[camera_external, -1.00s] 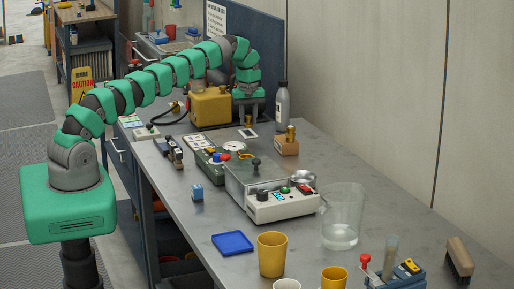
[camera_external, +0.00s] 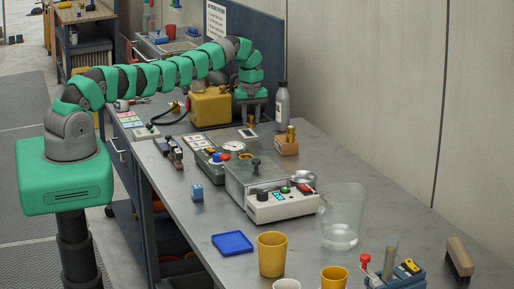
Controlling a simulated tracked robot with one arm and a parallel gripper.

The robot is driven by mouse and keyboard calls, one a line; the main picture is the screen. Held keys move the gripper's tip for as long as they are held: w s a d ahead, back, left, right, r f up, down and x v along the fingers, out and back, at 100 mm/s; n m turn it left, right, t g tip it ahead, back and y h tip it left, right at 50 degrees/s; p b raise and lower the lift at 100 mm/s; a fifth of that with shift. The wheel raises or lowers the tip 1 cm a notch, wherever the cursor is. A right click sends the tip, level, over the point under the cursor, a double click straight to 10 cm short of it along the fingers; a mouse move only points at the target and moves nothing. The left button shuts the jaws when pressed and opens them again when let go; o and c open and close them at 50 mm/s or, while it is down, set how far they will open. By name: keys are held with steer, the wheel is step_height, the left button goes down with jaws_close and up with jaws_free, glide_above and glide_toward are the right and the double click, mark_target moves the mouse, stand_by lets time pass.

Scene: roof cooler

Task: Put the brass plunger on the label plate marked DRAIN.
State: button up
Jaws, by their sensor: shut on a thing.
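My gripper (camera_external: 250,113) is at the back of the bench, between the yellow box and the grey bottle, pointing down. It is shut on a small brass piece, the brass plunger (camera_external: 250,121), partly hidden by the fingers. Just below it a small white plate with a dark middle (camera_external: 248,133) lies on the bench. I cannot read its marking, nor tell whether the plunger touches it. Another brass piece (camera_external: 291,132) stands in a wooden block to the right.
A yellow box (camera_external: 210,107) stands left of my gripper and a grey bottle (camera_external: 282,104) right of it. A clear-lidded device with a control panel (camera_external: 282,205) stands nearer. Coloured cards (camera_external: 130,120) lie at the left.

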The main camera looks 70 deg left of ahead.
mark_target(251, 119)
steer(key=shift+f+b, duration=1.15)
steer(key=shift+f, duration=0.5)
steer(key=shift+f, duration=0.15)
steer(key=o, duration=1)
step_height(251, 119, up, 4)
steer(key=p, duration=0.2)
steer(key=shift+f+p, duration=0.2)
steer(key=shift+p, duration=0.1)
step_height(251, 119, up, 4)
steer(key=p, duration=0.5)
steer(key=shift+r, duration=0.1)
